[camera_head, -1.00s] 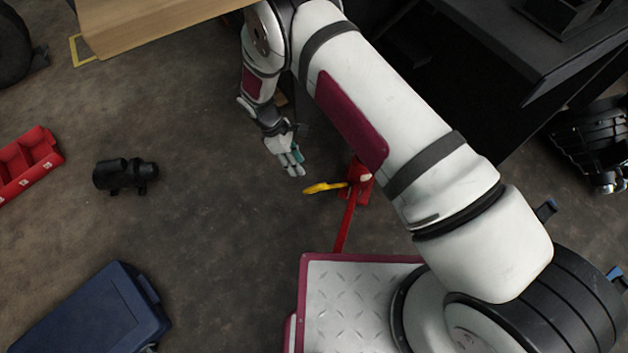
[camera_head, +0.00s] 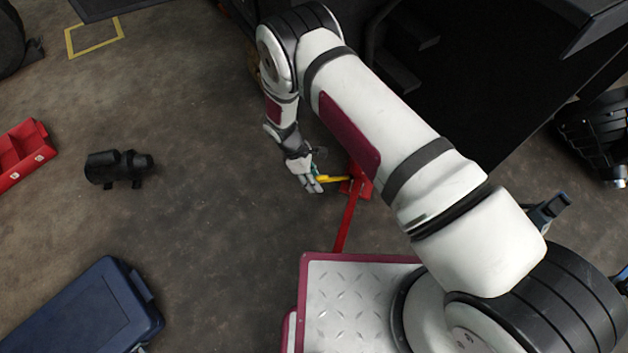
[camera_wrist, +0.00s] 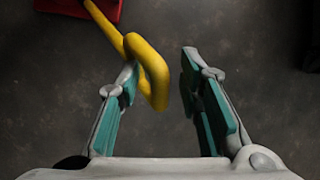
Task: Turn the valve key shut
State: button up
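The yellow valve key (camera_head: 333,179) sticks out to the left from a small red unit (camera_head: 357,184) on the floor in the head view. In the wrist view the key's looped end (camera_wrist: 154,70) lies between the two fingers, close to the left one, with a wide gap to the right one. My gripper (camera_head: 314,184) is at the key's free end. The wrist view shows my gripper (camera_wrist: 160,64) open, with teal finger pads. I cannot tell whether the left finger touches the loop. The key's shaft runs up and left to the red unit (camera_wrist: 85,8).
A long red bar (camera_head: 346,222) runs from the unit toward my base. The dark forklift body (camera_head: 470,90) stands behind and right of my arm. A black device (camera_head: 118,168), a red bin (camera_head: 22,155) and a blue case (camera_head: 85,310) lie left. The middle floor is clear.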

grip_shut()
jog(key=shift+m+y+p, duration=0.3)
jog(key=shift+s+d+m+t+y+p, duration=0.1)
jog(key=shift+s+m+t+y+p, duration=0.15)
jog(key=shift+m+t+y+p, duration=0.35)
jog(key=shift+s+f+m+t+y, duration=0.2)
jog(key=shift+m+t+y, duration=0.25)
jog(key=shift+m+t, duration=0.75)
jog(key=shift+s+f+m+t+y, duration=0.2)
jog(key=shift+m+t+y, duration=0.3)
jog(key=shift+m+t, duration=0.7)
jog(key=shift+s+f+m+t+y, duration=0.15)
jog(key=shift+m+t+y, duration=0.5)
jog(key=shift+m, duration=0.95)
jog(key=shift+a+t, duration=0.2)
jog(key=shift+t, duration=0.05)
